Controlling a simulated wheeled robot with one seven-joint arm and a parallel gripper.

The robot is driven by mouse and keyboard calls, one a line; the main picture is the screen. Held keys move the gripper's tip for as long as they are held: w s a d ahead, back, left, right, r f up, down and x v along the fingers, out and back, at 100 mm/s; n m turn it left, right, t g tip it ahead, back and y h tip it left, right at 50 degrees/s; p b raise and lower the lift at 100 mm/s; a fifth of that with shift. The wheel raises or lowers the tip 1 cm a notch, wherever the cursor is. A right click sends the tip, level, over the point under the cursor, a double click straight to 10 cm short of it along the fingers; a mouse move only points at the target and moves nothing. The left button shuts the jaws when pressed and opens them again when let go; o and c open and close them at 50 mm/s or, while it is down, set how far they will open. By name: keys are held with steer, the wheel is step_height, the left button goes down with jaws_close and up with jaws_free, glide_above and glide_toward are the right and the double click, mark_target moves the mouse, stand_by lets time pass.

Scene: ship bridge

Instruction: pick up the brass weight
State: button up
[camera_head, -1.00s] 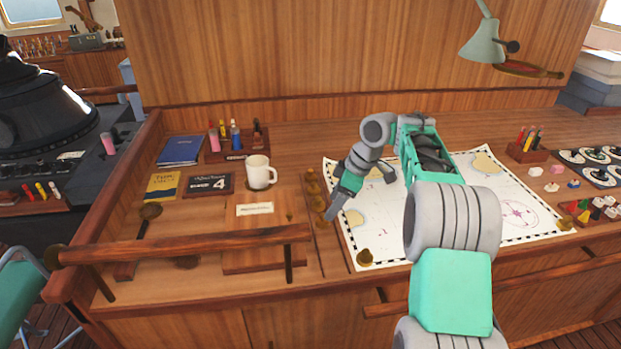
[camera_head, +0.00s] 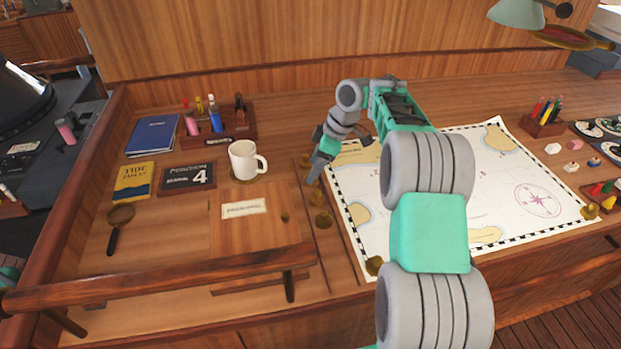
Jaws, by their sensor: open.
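Further brass weights sit on the chart's near left corner (camera_head: 374,265) and near right corner (camera_head: 590,211).
A white mug (camera_head: 243,160) stands left of my gripper. A wooden rail (camera_head: 170,278) runs along the near left edge. A pen rack (camera_head: 230,130) stands behind the mug.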

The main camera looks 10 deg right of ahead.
steer(key=x, duration=0.3)
steer(key=shift+f, duration=0.15)
jaws_close()
stand_by(0.5)
